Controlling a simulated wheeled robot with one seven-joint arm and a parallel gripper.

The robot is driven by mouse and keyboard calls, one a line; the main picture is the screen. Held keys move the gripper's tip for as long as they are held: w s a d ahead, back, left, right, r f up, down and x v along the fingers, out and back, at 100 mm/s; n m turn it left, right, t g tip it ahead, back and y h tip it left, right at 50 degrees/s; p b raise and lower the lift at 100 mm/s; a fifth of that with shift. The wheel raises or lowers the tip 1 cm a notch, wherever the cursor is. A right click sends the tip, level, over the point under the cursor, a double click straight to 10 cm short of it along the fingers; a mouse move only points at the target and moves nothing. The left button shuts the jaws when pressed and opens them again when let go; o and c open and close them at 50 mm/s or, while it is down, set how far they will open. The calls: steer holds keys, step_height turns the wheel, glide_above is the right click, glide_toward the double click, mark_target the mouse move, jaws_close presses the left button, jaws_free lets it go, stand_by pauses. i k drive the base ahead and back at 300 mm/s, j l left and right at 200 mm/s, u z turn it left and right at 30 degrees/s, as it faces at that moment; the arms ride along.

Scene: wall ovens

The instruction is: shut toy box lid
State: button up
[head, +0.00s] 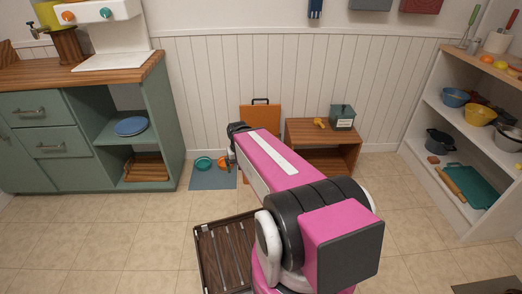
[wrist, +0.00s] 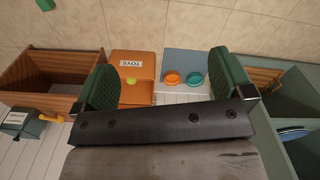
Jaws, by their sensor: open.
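The orange toy box shows in the wrist view (wrist: 146,66), upside down, its front bearing a "TOYS" label. Its lid (head: 260,117) stands upright against the wall in the head view, a black handle along its top edge. The lid is open. My arm hides the box body in the head view. The head view mostly hides the gripper.
A wooden cubby (head: 300,130) stands right of the box, bearing a teal box (head: 342,117) and a yellow object (head: 321,123). Left, a blue mat (head: 212,180) holds a teal bowl and an orange bowl. A green cabinet (head: 60,135) is at left, white shelves at right.

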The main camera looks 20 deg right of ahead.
mark_target(269, 116)
steer(key=i+j, duration=0.15)
steer(key=i, duration=0.5)
steer(key=i+j, duration=0.15)
steer(key=i, duration=0.5)
steer(key=l+z, duration=0.05)
